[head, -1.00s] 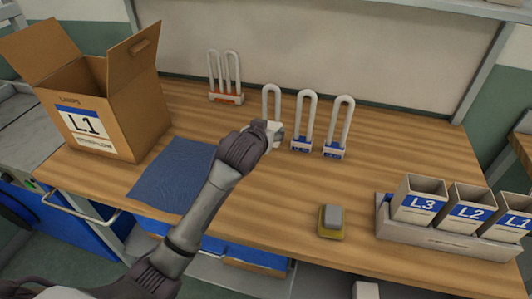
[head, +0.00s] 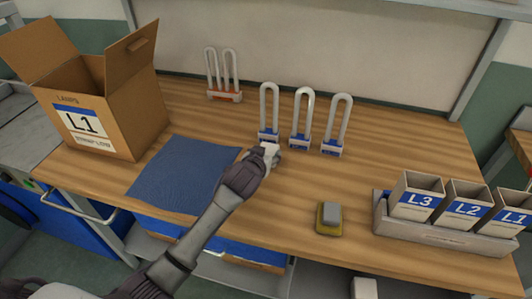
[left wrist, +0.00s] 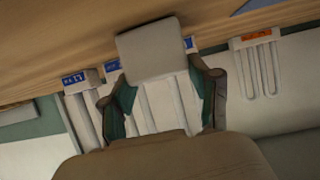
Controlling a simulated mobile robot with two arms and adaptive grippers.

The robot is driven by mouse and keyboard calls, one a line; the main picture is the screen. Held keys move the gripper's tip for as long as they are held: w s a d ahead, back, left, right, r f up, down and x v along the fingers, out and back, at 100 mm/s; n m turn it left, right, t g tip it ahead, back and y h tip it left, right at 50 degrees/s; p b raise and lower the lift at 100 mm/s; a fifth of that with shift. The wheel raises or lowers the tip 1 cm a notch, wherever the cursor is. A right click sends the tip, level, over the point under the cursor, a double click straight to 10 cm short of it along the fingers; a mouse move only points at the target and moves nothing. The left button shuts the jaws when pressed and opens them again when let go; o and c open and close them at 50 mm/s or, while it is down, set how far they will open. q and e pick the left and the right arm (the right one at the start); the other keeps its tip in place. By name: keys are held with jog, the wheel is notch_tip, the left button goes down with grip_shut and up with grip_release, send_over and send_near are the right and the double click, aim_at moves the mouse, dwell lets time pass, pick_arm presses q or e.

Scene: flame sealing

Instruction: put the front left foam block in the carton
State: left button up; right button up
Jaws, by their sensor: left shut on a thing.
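My left gripper (head: 264,156) is over the table, in front of the blue-based lamps. It is shut on a pale foam block (left wrist: 152,48), which shows between its two fingers in the left wrist view; the gripper shows there too (left wrist: 165,78). In the head view only a small whitish part of the block shows at the fingertips. The open carton (head: 125,115), labelled L1, stands at the left of the table with its flaps up. The gripper is to the right of the carton, apart from it. My right gripper is not in view.
Three blue-based lamps (head: 301,118) stand behind the gripper. An orange-based lamp (head: 224,95) stands farther back. A blue mat (head: 180,178) lies between carton and gripper. A grey-and-yellow block (head: 329,217) is at the front. A rack (head: 440,238) holds boxes labelled L3, L2, L1.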

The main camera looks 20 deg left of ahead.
pick_arm(q)
jog(key=o, duration=0.9)
jog(key=shift+c, duration=0.2)
